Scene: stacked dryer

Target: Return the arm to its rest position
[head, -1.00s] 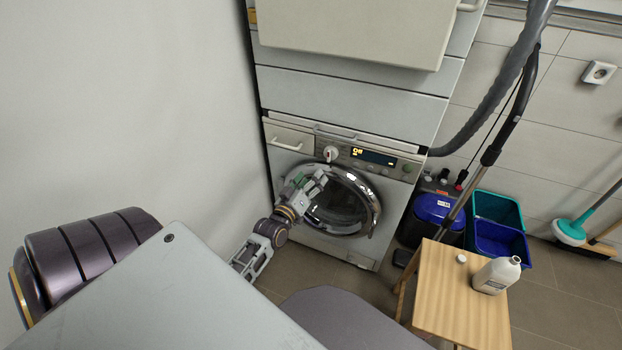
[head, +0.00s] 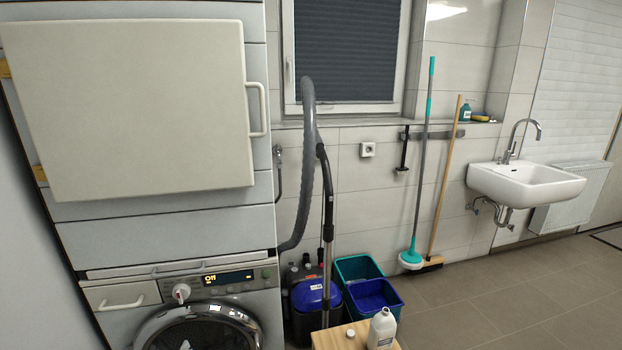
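Neither of my grippers nor any part of my arms shows in the head view now. The washing machine (head: 110,323) stands at the lower left, with its round door (head: 200,333) cut off by the bottom edge. Its dial (head: 181,292) and lit display (head: 229,277) are in view. Above it is the stacked unit with a large pale door panel (head: 135,110) and a handle on its right side.
A wooden stool (head: 332,340) with a white bottle (head: 381,330) is at the bottom centre. A vacuum (head: 318,300) and teal and blue bins (head: 372,297) stand behind it. A mop, a broom and a sink (head: 525,182) are further right. The floor at right (head: 500,300) is clear.

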